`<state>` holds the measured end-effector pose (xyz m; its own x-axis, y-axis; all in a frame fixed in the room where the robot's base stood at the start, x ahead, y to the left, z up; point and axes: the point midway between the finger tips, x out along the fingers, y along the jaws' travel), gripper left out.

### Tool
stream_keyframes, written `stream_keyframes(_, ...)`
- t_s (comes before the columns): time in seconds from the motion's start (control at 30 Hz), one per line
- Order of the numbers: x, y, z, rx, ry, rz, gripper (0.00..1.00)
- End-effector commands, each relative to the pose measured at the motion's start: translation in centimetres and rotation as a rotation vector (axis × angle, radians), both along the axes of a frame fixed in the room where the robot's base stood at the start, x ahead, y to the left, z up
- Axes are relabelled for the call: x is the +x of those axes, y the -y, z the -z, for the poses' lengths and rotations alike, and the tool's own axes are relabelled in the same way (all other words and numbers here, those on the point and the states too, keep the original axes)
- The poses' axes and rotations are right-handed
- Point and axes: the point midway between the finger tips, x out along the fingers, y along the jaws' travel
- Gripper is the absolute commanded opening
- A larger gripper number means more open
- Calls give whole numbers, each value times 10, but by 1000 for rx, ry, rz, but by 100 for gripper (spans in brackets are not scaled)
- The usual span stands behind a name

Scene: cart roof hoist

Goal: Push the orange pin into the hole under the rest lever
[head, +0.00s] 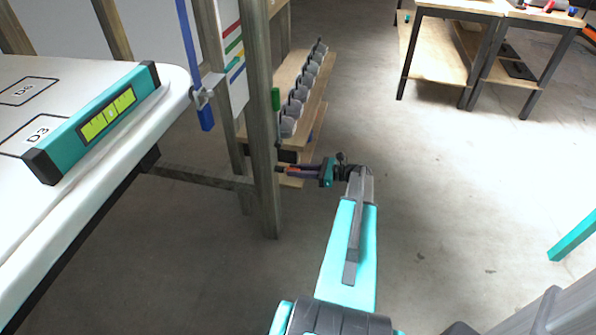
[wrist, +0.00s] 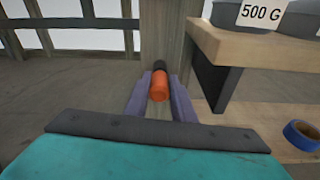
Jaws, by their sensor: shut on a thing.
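The orange pin (wrist: 159,87) lies between the two purple-grey fingers of my gripper (wrist: 161,98) in the wrist view. Its orange end faces the camera and its black part points away at the wooden post (wrist: 161,35). In the head view my gripper (head: 290,171) reaches left to the post (head: 262,120), with a bit of orange showing between its fingers. My gripper is shut on the pin. I cannot tell whether the pin touches the post or sits in a hole. The hole is hidden, and I cannot clearly make out the rest lever.
A wooden shelf (wrist: 245,50) with grey weights stands close on the right in the wrist view, a dark block (wrist: 213,83) beneath it. A blue tape roll (wrist: 301,135) lies lower right. A white table (head: 100,85) fills the head view's left. Floor (head: 450,180) is clear to the right.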

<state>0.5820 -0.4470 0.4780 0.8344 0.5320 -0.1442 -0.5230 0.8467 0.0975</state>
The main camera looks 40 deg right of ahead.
Motion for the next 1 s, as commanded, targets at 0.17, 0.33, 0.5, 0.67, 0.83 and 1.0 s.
stream_keyframes(0.17, 3, -2, 0, 1, 1, 0, 0)
stream_keyframes(0.33, 5, -3, 0, 1, 1, 0, 0)
stream_keyframes(0.5, 6, -4, 0, 1, 1, 0, 33)
stream_keyframes(0.67, 6, -4, 0, 0, 0, 0, 44)
stream_keyframes(0.83, 6, -4, 0, 0, 0, 0, 44)
stream_keyframes(1.0, 3, -1, -1, 0, 0, 1, 44)
